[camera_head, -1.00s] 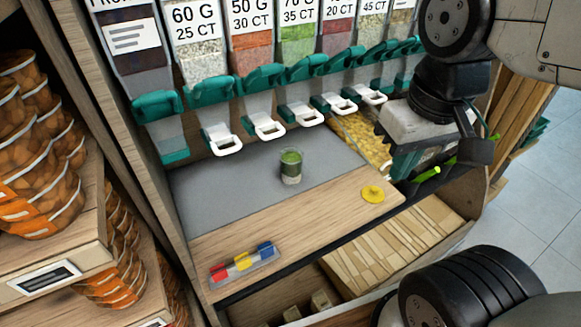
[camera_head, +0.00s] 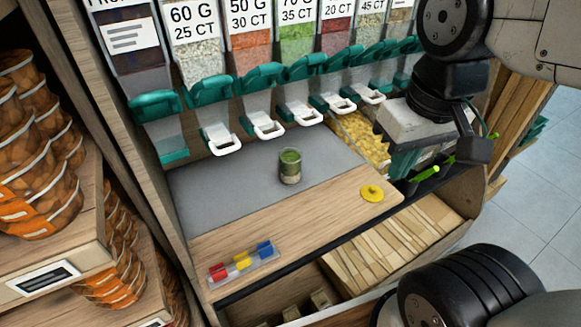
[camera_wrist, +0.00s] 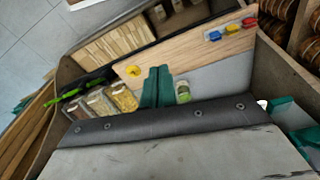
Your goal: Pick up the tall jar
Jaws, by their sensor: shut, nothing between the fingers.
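The tall jar (camera_head: 290,166) stands upright on the grey mat under the dispensers in the head view. It is a small cylinder with a green top and a pale band on its side. In the wrist view the jar (camera_wrist: 183,92) shows just right of my fingers, apart from them. My gripper (camera_wrist: 157,88) has two teal fingers, shut together with nothing between them. In the head view my gripper (camera_head: 398,168) hangs over the bins at the right, well to the right of the jar.
Dispensers with white spouts (camera_head: 264,125) hang behind and above the jar. A yellow round piece (camera_head: 371,193) and a clear tray (camera_head: 243,264) with red, yellow and blue pieces lie on the wooden strip. Bins with grain (camera_head: 362,138) and bright green handles (camera_head: 426,173) are at the right.

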